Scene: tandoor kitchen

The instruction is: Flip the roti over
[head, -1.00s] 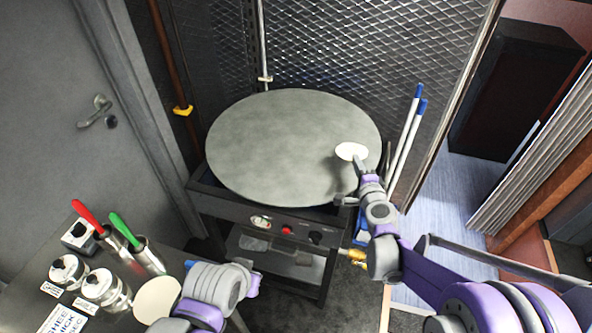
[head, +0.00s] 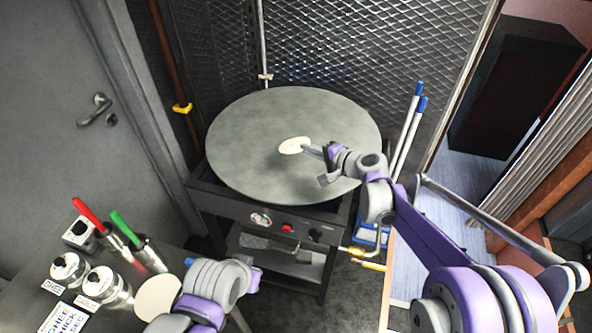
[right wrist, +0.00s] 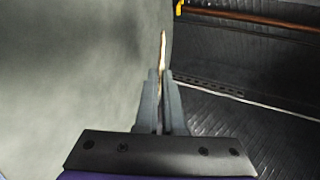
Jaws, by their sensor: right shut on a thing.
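The roti (head: 294,145) is a small pale disc over the middle of the large round grey griddle (head: 250,165) in the head view. My right gripper (head: 313,151) reaches in from the right and is shut on its right edge. In the right wrist view the roti (right wrist: 163,50) shows nearly edge-on, a thin tan strip pinched between the fingertips of the right gripper (right wrist: 161,82). I cannot tell whether its far edge touches the griddle. My left arm shows at the bottom of the head view, but its gripper fingers do not.
A side table (head: 30,312) at lower left holds jars (head: 105,283), a red-handled tool (head: 88,214), a green-handled tool (head: 125,228) and a pale disc (head: 157,297). Blue-ended white rods (head: 407,135) stand right of the griddle. Wire mesh (head: 340,45) rises behind it.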

